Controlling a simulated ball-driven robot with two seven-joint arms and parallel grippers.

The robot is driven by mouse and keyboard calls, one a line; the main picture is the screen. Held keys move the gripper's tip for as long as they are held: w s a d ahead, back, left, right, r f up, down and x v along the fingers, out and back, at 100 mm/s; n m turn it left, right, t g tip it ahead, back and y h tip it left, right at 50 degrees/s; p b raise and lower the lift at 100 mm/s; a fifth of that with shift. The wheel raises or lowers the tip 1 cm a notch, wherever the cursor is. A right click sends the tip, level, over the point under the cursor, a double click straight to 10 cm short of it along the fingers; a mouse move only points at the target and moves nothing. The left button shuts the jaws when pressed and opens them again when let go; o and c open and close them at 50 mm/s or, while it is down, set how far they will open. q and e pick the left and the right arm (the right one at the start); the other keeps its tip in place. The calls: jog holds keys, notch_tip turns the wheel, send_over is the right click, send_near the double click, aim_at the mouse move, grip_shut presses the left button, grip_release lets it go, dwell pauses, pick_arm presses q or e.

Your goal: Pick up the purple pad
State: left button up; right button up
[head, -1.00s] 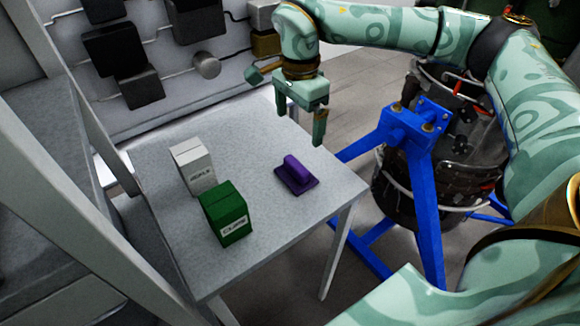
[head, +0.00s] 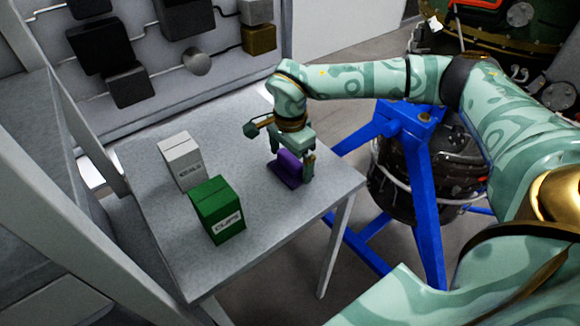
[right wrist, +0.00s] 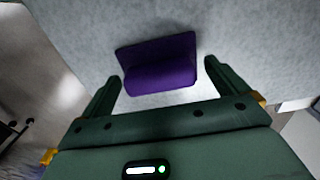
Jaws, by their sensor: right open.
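The purple pad (head: 289,169) lies on the grey table, partly hidden behind my right gripper (head: 291,166) in the head view. In the right wrist view the pad (right wrist: 158,66) has a flat base with a raised grip along it. My right gripper (right wrist: 160,80) is open there, with one finger to each side of the pad's grip and nothing held. I cannot tell whether either finger touches it. My left gripper is not in view.
On the grey table (head: 255,232) stand a white box (head: 181,163) and a green box (head: 217,210), left of the pad. A blue stand (head: 425,190) holding dark machinery is right of the table. The table's right front corner is clear.

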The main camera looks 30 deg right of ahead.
aim_at(290, 160)
jog(key=c, duration=1.1)
jog(key=shift+r, duration=0.1)
jog(key=shift+r, duration=0.25)
jog(key=r, duration=0.2)
jog(key=r+p, duration=0.1)
jog(key=shift+s+a+r, duration=0.25)
jog(key=shift+s+r, duration=0.1)
jog(key=shift+r, duration=0.05)
jog(key=s+a+r, duration=0.2)
jog(key=s+r, duration=0.1)
jog(key=s, duration=0.1)
jog(key=s+a+r+p, duration=0.1)
jog(key=s+a+r, duration=0.1)
jog(key=s, duration=0.2)
jog(key=s+a+r, duration=0.2)
jog(key=s+r, duration=0.1)
jog(key=s, duration=0.1)
jog(key=shift+r+p, duration=0.3)
jog(key=shift+r, duration=0.05)
